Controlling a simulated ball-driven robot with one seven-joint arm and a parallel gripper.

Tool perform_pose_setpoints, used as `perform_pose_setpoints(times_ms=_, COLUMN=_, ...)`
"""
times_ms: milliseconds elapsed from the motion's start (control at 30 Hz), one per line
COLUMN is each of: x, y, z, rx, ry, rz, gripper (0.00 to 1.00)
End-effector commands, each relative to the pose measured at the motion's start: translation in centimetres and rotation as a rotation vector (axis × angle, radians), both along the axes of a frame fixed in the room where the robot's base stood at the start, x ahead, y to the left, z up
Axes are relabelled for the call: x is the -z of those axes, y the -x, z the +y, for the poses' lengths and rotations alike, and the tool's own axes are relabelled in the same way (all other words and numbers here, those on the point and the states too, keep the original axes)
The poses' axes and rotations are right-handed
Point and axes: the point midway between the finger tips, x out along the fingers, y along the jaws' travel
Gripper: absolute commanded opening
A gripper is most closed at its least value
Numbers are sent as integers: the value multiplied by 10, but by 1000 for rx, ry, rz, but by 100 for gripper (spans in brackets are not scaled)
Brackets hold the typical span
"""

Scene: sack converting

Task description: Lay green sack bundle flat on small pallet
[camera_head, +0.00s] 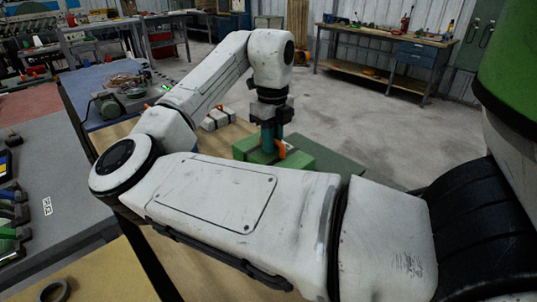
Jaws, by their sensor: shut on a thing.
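My gripper (268,148) points down at the middle of the view, its teal fingers reaching the top of the green sack bundle (300,158). It is shut on the bundle. The bundle looks like a flat green block, with a small orange part beside the fingers. My own arm crosses in front and hides the bundle's near side. A darker green flat surface (352,176) shows just right of the bundle. I cannot tell whether it is the small pallet, or whether the bundle touches what is under it.
A grey-white bundle (216,118) with orange parts lies behind and left on the tan tabletop (190,133). A blue bench (95,78) with a motor and cables stands at left. Open concrete floor (370,110) lies behind, before a workbench (385,40).

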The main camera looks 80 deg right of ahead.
Motion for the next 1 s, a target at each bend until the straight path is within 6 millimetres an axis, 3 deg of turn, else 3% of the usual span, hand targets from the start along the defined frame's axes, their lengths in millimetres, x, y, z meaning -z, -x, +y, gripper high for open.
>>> perform_pose_setpoints(times_ms=400, x=40, y=-7, z=7, rx=0, ry=-1, rz=1, gripper=0)
perform_pose_setpoints(times_ms=767, x=44, y=-6, z=7, rx=1, ry=0, rz=1, gripper=0)
perform_pose_setpoints(times_ms=800, x=45, y=-6, z=7, rx=1, ry=-1, rz=1, gripper=20)
perform_pose_setpoints(times_ms=1000, x=44, y=-6, z=7, rx=1, ry=-1, rz=1, gripper=39)
